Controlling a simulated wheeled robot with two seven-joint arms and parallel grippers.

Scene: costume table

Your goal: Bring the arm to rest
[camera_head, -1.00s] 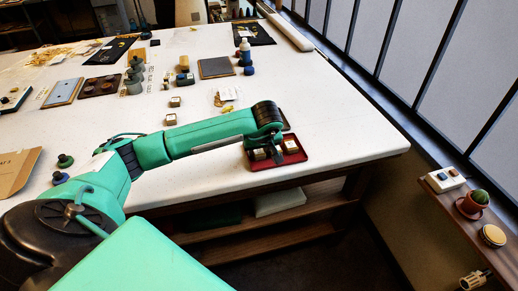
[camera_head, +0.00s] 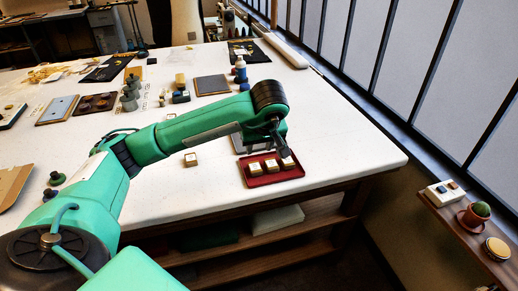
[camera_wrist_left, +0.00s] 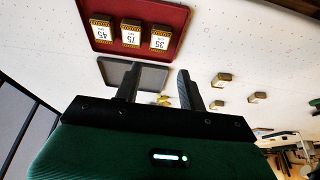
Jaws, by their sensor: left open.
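My left arm reaches across the white table (camera_head: 215,185) from the left. Its gripper (camera_head: 284,152) hangs above the back right part of a small red tray (camera_head: 262,182); in the left wrist view the gripper (camera_wrist_left: 158,86) is open, with nothing between its fingers. Three small labelled boxes stand in a row in the tray: 45 (camera_wrist_left: 101,33), 75 (camera_wrist_left: 131,35) and 35 (camera_wrist_left: 160,37). They also show in the head view as the left box (camera_head: 254,168), the middle box (camera_head: 271,165) and the right box, partly by the gripper. My right gripper is not in view.
A grey pad (camera_wrist_left: 125,72) lies beside the red tray. Bottles (camera_head: 241,72), jars and cards occupy the back. A shelf (camera_head: 485,245) with a cactus (camera_head: 480,210) is at right. The table's front right is clear.

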